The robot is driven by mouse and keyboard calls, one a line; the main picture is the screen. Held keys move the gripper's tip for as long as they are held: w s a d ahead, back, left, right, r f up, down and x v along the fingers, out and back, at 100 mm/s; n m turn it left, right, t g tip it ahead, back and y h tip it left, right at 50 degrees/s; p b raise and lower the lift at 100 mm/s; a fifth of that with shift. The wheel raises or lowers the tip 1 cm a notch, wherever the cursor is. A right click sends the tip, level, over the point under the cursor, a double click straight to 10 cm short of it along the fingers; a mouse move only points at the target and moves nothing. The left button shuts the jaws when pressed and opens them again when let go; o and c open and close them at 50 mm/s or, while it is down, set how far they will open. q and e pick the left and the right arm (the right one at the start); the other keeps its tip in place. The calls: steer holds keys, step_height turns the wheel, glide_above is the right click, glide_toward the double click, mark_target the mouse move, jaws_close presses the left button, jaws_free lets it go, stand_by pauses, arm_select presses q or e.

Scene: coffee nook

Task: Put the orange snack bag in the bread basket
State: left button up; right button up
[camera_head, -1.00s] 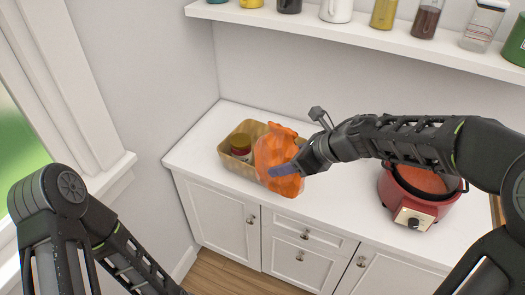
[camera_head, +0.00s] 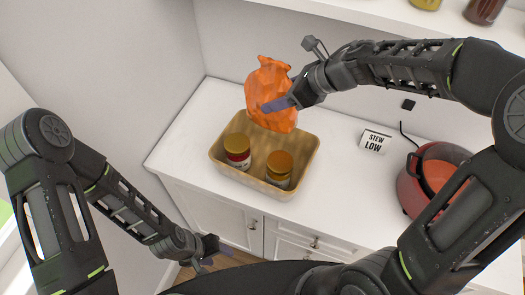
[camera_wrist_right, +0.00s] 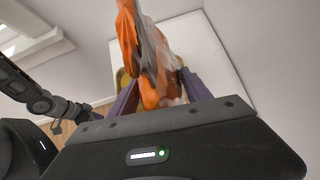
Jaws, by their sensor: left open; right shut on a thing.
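The orange snack bag (camera_head: 270,88) is held upright by my right gripper (camera_head: 277,104), which is shut on it. The bag is over the far part of the bread basket (camera_head: 302,186), and its lower end overlaps the basket's back rim in the head view. I cannot tell whether it touches the basket. In the right wrist view the bag (camera_wrist_right: 146,55) sits between my right fingers (camera_wrist_right: 158,95). The tan basket stands on the white counter and holds two jars. My left gripper (camera_head: 208,254) is open and empty, low in front of the counter.
A red pot (camera_head: 420,185) and a "STEW LOW" sign (camera_head: 375,141) are to the right. A shelf (camera_head: 390,18) runs above. The counter (camera_head: 335,205) between basket and pot is clear.

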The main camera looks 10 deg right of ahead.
mark_target(276, 124)
steer(key=shift+s, duration=0.1)
steer(key=shift+f+b, duration=0.75)
steer(key=shift+f, duration=2.35)
steer(key=shift+f+b, duration=0.6)
steer(key=shift+f, duration=1.35)
steer(key=shift+f+b, duration=0.5)
steer(key=shift+f, duration=0.05)
